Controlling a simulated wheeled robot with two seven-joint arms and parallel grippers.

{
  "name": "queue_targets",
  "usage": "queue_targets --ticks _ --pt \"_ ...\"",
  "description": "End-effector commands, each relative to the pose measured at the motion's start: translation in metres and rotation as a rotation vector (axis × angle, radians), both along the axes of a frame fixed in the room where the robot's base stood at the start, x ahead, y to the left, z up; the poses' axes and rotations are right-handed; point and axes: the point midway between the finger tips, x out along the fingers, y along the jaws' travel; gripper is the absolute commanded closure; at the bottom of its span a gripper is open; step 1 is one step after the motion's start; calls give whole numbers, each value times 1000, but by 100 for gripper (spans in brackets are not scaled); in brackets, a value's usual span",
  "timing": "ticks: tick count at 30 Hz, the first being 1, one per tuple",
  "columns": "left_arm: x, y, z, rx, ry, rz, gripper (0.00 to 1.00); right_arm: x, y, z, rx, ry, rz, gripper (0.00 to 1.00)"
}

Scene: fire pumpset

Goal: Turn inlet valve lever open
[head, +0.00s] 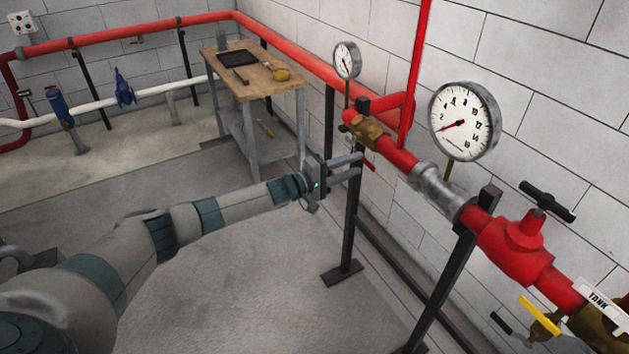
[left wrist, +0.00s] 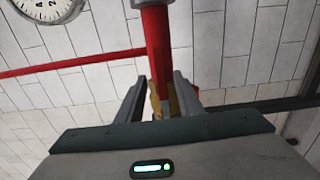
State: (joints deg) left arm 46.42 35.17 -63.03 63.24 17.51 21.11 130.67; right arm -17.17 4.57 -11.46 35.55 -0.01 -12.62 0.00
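A brass valve (head: 368,130) sits on the red pipe by the wall, with a small red lever (head: 370,166) below it. My left gripper (head: 356,166) is level with this lever. Its two fingers are apart, and I see nothing clamped between them. In the left wrist view, the left gripper (left wrist: 158,92) has its fingers on either side of a brass piece (left wrist: 174,100) and the end of a red pipe (left wrist: 158,50); contact cannot be told. A yellow lever (head: 540,315) is at the lower right, near a TANK label (head: 602,300). My right gripper is not in view.
A black post (head: 353,220) stands close behind the left gripper. A large gauge (head: 465,121) and a red valve with a black handle (head: 515,235) are on the pipe to the right. A wooden workbench (head: 285,78) stands behind. Open floor (head: 230,290) lies below my left arm.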

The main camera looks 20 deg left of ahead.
Motion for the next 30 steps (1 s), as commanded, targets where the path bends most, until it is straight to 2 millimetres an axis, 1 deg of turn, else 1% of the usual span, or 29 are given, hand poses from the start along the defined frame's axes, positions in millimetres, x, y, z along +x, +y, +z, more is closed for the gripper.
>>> queue_targets --ticks 1,12,18,24,30 --pt "-8 6 -3 1 1 -1 66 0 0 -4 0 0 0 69" --pt "-63 49 -4 2 1 0 66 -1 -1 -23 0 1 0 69" --pt "-87 68 -2 1 1 0 66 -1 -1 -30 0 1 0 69" --pt "-98 76 0 -1 1 -1 66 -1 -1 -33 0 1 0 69" --pt "-100 77 0 -1 0 -1 66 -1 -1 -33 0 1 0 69"
